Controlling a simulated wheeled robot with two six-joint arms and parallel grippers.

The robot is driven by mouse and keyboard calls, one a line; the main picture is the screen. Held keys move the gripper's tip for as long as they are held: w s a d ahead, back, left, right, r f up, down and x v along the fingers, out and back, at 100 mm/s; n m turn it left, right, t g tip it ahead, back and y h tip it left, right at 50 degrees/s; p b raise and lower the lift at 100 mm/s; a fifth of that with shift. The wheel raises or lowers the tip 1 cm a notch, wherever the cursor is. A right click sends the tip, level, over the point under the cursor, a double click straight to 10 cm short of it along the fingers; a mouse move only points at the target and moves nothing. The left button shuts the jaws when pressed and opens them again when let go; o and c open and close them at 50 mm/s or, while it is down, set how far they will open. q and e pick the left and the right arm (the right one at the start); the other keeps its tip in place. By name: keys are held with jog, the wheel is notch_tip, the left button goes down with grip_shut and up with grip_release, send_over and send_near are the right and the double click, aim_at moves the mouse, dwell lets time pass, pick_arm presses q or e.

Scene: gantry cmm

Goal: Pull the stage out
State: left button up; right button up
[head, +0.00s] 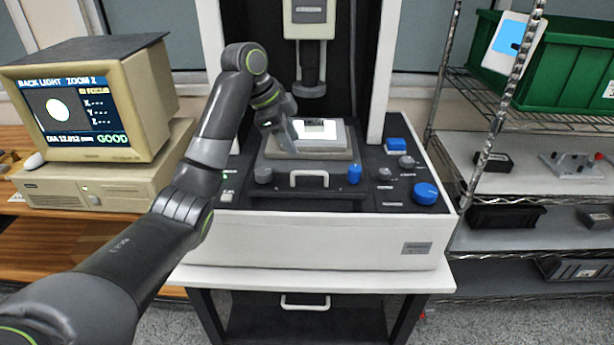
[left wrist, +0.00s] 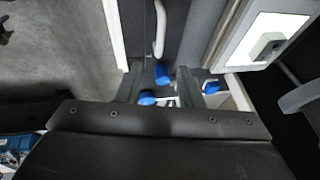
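The stage (head: 270,153) is a grey block with a lit glass top, in the middle of the machine bed. Its white bar handle (head: 309,174) is at the front; a white bar that looks like this handle (left wrist: 159,32) shows in the left wrist view. The lit plate (left wrist: 248,48) is at the right there, with a small grey part (left wrist: 266,45) on it. My left gripper (head: 287,140) is over the left of the stage, behind the handle. Its fingers (left wrist: 166,76) are apart with nothing held between them. My right gripper is not in view.
Blue knobs (head: 426,193) and grey knobs (head: 264,174) stand on the black panel around the stage front. A measuring head (head: 309,68) hangs above the stage. A monitor (head: 85,105) is at left, a wire shelf (head: 480,145) at right. A lower handle (head: 305,304) is under the bed.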

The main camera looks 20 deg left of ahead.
aim_at(310, 172)
pick_arm(q)
jog(key=p+x, duration=0.1)
jog(key=x, duration=0.7)
jog(key=shift+d+f, duration=0.1)
jog(key=shift+f, duration=0.15)
jog(key=shift+w+d+f, duration=0.15)
jog(key=shift+w+f, duration=0.1)
jog(key=shift+f, duration=0.25)
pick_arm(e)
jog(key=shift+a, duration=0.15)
pick_arm(q)
grip_shut()
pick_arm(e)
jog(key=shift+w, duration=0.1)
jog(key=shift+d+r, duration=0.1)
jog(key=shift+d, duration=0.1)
